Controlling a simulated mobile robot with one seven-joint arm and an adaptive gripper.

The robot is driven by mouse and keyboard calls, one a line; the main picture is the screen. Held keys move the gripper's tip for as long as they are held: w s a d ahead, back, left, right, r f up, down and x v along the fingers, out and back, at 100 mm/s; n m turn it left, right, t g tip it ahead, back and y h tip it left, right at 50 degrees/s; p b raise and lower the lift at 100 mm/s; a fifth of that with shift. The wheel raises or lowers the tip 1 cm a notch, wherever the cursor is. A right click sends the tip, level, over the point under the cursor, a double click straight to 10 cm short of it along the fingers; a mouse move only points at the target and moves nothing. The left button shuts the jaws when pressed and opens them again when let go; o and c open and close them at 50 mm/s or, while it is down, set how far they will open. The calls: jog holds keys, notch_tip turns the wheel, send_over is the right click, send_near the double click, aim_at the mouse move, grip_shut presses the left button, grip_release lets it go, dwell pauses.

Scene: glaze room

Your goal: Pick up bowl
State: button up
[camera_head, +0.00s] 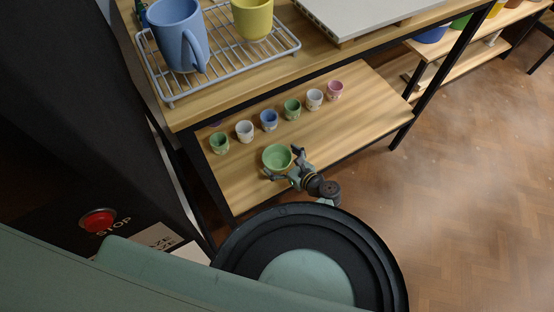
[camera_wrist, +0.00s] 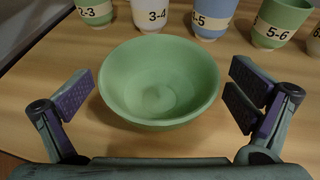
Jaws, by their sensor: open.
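A green bowl (camera_head: 276,158) stands upright on the lower wooden shelf, near its front edge. In the wrist view the bowl (camera_wrist: 159,82) fills the middle, with its empty inside showing. My gripper (camera_head: 284,165) is open at the bowl's near side. In the wrist view my gripper (camera_wrist: 158,98) has one finger to the left of the bowl and one to the right. A gap shows between the bowl and each finger pad, and nothing is held.
Behind the bowl is a row of small labelled cups, including a blue one (camera_head: 269,120) and a pink one (camera_head: 335,91). The upper shelf (camera_head: 290,62) overhangs the back and holds a wire rack with a large blue mug (camera_head: 178,35). Bare shelf lies to the right.

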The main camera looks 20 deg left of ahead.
jog(key=shift+x, duration=0.95)
jog(key=c, duration=1.1)
jog(key=shift+r, duration=0.1)
jog(key=shift+c, duration=0.3)
jog(key=shift+r, duration=0.1)
